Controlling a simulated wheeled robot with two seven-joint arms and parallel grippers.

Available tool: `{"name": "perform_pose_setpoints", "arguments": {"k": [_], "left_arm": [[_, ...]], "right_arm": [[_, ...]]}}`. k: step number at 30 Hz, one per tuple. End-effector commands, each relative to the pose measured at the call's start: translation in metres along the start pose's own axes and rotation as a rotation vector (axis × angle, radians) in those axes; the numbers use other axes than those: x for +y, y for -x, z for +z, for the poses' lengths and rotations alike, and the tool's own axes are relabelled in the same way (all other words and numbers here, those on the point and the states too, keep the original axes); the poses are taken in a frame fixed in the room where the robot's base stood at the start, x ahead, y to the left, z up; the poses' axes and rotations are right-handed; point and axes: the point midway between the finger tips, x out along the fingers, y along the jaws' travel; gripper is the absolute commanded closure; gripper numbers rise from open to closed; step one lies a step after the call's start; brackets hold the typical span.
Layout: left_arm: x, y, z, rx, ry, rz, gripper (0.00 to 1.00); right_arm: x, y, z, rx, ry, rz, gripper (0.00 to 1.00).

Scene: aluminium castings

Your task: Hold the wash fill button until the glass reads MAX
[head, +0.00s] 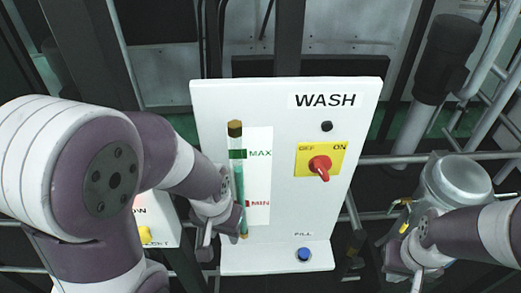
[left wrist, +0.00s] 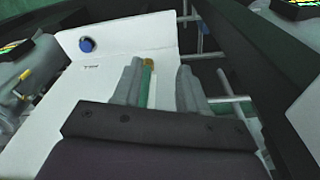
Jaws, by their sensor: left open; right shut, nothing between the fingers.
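The white WASH panel (head: 285,215) stands upright in the middle of the head view. The blue FILL button (head: 304,254) is on its lower ledge, with nothing touching it; it also shows in the left wrist view (left wrist: 87,44). The sight glass (head: 238,180) has a green MAX mark and a red MIN mark; greenish liquid shows, but its exact level is unclear. My left gripper (head: 222,232) is open in front of the glass's lower end, left of the button. In the left wrist view, the glass shows between the fingers (left wrist: 160,85). My right gripper (head: 408,275) is shut and empty, right of the panel.
A red rotary switch (head: 320,168) sits on a yellow OFF/ON plate at the panel's right. A smaller white panel (head: 160,222) with a yellow button is partly hidden behind my left arm. A metal cylinder (head: 460,180) and rails are at the right.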

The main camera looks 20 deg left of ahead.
Motion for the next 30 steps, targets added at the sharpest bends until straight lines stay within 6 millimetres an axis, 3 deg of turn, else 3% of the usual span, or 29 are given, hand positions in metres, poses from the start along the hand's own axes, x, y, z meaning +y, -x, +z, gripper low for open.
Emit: {"name": "perform_pose_setpoints", "arguments": {"k": [9,10,12,14,30], "left_arm": [[0.0,0.0001,0.0001,0.0,0.0,0.0,0.57],[0.0,0.0001,0.0001,0.0,0.0,0.0,0.61],[0.0,0.0001,0.0001,0.0,0.0,0.0,0.83],[0.0,0.0001,0.0001,0.0,0.0,0.0,1.0],[0.0,0.0001,0.0001,0.0,0.0,0.0,1.0]], "right_arm": [[-0.0001,-0.0001,-0.0002,0.0,0.003,0.0,1.0],[-0.0001,-0.0002,-0.0003,0.0,0.003,0.0,1.0],[-0.0001,-0.0002,-0.0003,0.0,0.003,0.0,1.0],[-0.0001,-0.0002,-0.0003,0.0,0.003,0.0,1.0],[-0.0001,-0.0003,-0.0004,0.0,0.003,0.0,1.0]]}}
